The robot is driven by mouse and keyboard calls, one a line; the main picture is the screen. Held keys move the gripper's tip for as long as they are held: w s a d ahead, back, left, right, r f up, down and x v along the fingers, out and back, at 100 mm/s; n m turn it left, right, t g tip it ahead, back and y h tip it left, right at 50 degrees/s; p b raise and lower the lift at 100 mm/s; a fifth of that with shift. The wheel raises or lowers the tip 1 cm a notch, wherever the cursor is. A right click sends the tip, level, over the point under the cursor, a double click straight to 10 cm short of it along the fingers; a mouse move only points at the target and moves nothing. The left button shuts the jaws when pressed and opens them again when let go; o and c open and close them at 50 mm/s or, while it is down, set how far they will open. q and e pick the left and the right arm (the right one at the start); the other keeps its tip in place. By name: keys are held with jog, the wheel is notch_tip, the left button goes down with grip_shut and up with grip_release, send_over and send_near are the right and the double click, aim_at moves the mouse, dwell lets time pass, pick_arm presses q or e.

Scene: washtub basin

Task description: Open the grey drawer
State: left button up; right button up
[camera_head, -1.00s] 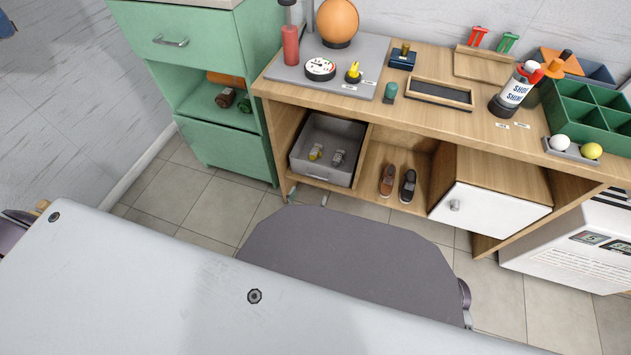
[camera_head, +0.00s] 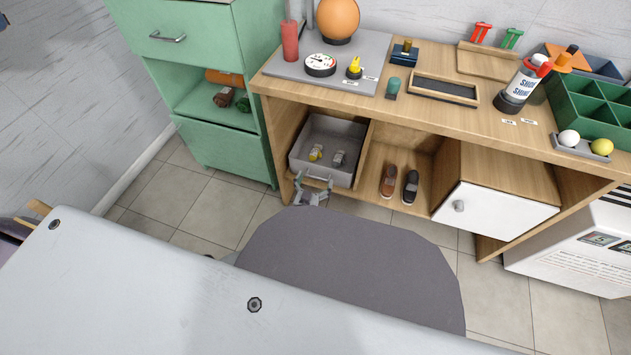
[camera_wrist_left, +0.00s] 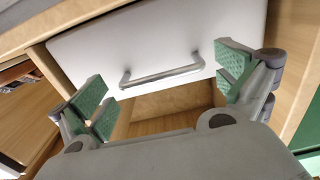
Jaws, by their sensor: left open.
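The grey drawer (camera_head: 358,137) sits in the left bay of the wooden bench, and its open top shows two small items inside. Its front has a metal bar handle, seen in the left wrist view (camera_wrist_left: 160,76) on the pale drawer front (camera_wrist_left: 185,32). My left gripper (camera_head: 313,187) is open just in front of the drawer at handle height. In the left wrist view, its green-padded fingers (camera_wrist_left: 163,82) stand apart, one on each side of the handle, with nothing held. Whether the pads reach the handle's depth is unclear. My right gripper is out of view.
A green cabinet (camera_head: 222,147) stands left of the bench. Right of the drawer are a pair of shoes (camera_head: 399,184) and a white cabinet door (camera_head: 494,215). The benchtop (camera_head: 430,109) holds a gauge, bottle and trays. Tiled floor lies in front.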

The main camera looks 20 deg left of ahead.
pick_arm(q)
grip_shut()
dwell(0.8)
